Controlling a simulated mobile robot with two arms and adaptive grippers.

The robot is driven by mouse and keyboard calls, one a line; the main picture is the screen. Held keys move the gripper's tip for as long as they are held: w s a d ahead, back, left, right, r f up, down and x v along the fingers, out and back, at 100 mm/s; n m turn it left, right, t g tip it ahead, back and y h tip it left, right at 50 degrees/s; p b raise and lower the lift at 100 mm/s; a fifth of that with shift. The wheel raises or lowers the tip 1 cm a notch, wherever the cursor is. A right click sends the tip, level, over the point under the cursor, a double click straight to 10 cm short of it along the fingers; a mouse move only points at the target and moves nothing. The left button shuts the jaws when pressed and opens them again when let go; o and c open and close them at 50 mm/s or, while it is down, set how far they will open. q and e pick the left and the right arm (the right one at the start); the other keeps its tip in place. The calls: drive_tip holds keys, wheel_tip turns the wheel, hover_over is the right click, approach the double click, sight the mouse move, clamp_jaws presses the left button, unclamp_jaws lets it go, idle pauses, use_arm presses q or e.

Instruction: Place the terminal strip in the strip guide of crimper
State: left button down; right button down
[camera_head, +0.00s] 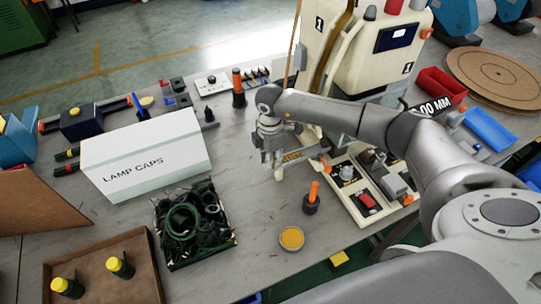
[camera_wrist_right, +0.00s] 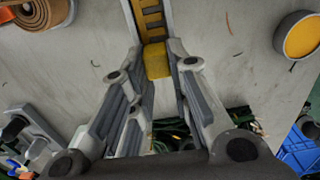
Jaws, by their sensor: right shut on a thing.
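The crimper (camera_head: 335,45) is the large cream machine marked 1 at the back. My right gripper (camera_head: 276,160) is in front of it, low over the table. In the right wrist view my right gripper (camera_wrist_right: 158,72) is shut on a yellow block-like end (camera_wrist_right: 157,60) of the terminal strip. The slotted yellow strip (camera_wrist_right: 151,16) runs away from the fingertips between pale rails, which look like the strip guide (camera_wrist_right: 168,14). The strip (camera_head: 293,156) also shows beside the fingers in the head view. I cannot tell how fully it sits in the guide. My left gripper is not in view.
A cream tray of parts (camera_head: 345,204) lies right of the gripper. An orange-handled tool (camera_head: 311,198) and a round yellow-filled dish (camera_head: 291,238) stand in front. A black crate of cables (camera_head: 193,224) and a LAMP CAPS box (camera_head: 146,157) are left. Bare table lies between.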

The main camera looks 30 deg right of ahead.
drive_tip(key=shift+f, duration=0.2)
drive_tip(key=c, duration=1.4)
unclamp_jaws()
drive_tip(key=shift+o, duration=0.2)
drive_tip(key=shift+r, duration=0.55)
wheel_tip(320, 180, up, 11)
drive_tip(key=b, duration=0.3)
drive_tip(key=shift+r, duration=0.2)
